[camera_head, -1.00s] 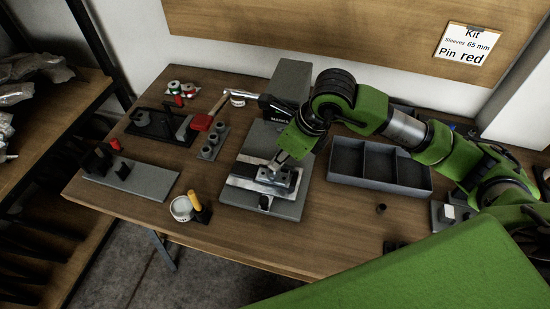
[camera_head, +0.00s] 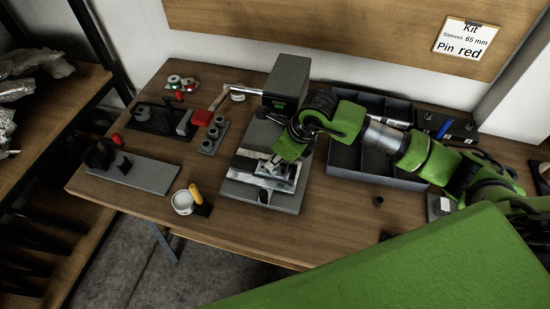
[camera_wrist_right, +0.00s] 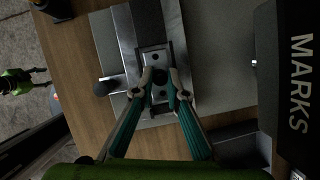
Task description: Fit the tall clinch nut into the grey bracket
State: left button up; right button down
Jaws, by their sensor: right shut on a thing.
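My right gripper (camera_head: 274,164) is over the clamping fixture in the head view. In the right wrist view its fingertips (camera_wrist_right: 160,78) are closed around a small dark round piece (camera_wrist_right: 160,76), which I take to be the tall clinch nut. It is over the middle of the grey bracket (camera_wrist_right: 153,55), a pale plate with holes. I cannot tell how deep the piece sits in it. The bracket (camera_head: 287,184) also shows in the head view, partly hidden by the gripper; it lies on the fixture (camera_head: 238,190).
A dark compartment tray (camera_head: 375,170) stands right of the fixture, partly under my arm. A small dark cylinder (camera_head: 378,201) stands alone before it. A grey block (camera_head: 288,78) is behind; a white tub (camera_head: 183,202) is at the front left.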

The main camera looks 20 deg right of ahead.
jog(key=c, duration=2)
grip_release()
jog(key=shift+r+p, duration=0.2)
jog(key=shift+p, duration=0.15)
jog(key=shift+d+r, duration=0.1)
jog(key=shift+r, duration=0.2)
jog(key=b+v, duration=0.2)
jog(key=v, duration=0.9)
jog(key=shift+s+r, duration=0.1)
jog(key=shift+s, duration=0.05)
